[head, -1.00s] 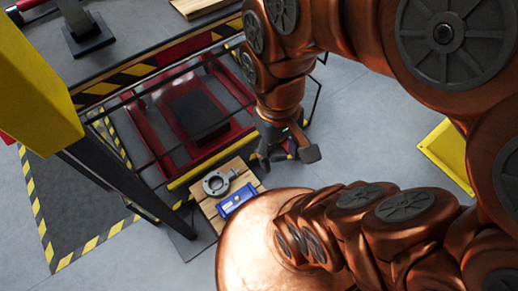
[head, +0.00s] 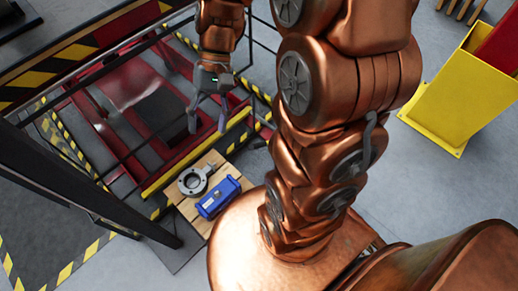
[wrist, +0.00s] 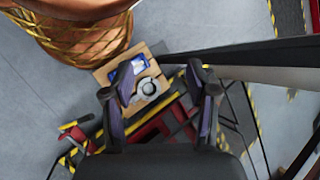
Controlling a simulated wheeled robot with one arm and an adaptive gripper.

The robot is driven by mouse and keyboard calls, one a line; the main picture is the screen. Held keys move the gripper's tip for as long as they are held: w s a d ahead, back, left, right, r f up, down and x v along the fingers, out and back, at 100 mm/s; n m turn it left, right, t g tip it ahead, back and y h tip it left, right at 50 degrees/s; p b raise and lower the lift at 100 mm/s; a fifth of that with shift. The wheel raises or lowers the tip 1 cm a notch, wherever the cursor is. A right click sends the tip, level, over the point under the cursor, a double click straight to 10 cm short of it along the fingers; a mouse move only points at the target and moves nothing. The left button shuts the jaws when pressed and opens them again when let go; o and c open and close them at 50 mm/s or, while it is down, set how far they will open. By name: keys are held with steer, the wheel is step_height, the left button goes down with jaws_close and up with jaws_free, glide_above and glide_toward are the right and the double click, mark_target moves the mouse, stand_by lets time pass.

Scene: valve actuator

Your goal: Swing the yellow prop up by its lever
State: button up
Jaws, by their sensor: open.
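A yellow bar (head: 196,160) runs along the near edge of the red frame in the head view. It may be the prop, but I cannot tell for sure. No lever on it can be made out. My gripper (head: 207,118) is open and empty, hanging with its fingers apart over the front of the red frame. In the wrist view, my gripper's two fingers (wrist: 160,88) are spread with the frame's yellow edge below them. A small red handle-like part (wrist: 76,132) shows at the lower left there; what it belongs to is unclear.
A wooden board (head: 188,208) beside the frame carries a grey ring-shaped valve (head: 193,181) and a blue actuator (head: 217,197). Thin dark rails (head: 125,48) cross above the red frame (head: 118,128). A yellow bin-like stand (head: 455,95) is at the right. Grey floor lies between.

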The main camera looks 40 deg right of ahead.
steer(key=w+d+f+m+t+y+b, duration=0.1)
steer(key=w+d+f+m+y+b, duration=0.15)
steer(key=w+f+b, duration=0.35)
steer(key=w+d+f+m+y+b, duration=0.1)
steer(key=w+d+f+y+b, duration=0.25)
steer(key=f, duration=0.45)
steer(key=m+t+y+b, duration=0.3)
steer(key=m+t+b, duration=0.6)
steer(key=b, duration=0.5)
glide_above(263, 145)
steer(key=a, duration=0.2)
step_height(263, 145, down, 33)
steer(key=n+t, duration=0.1)
steer(key=s+d+f+m+t+b, duration=0.1)
steer(key=d+f, duration=0.1)
steer(key=f, duration=0.2)
steer(key=s+d+f+m+t+b, duration=0.1)
steer(key=d+f+b, duration=0.1)
steer(key=f, duration=0.3)
steer(key=s+d+f+m+t+b, duration=0.1)
steer(key=d+f+t, duration=0.1)
steer(key=f, duration=0.2)
steer(key=shift+s+d+f+h+b, duration=0.15)
steer(key=shift+s+h+b, duration=0.1)
steer(key=shift+h+b, duration=0.15)
steer(key=shift+b+x, duration=0.9)
steer(key=shift+x, duration=2.95)
jaws_close()
steer(key=shift+d, duration=0.1)
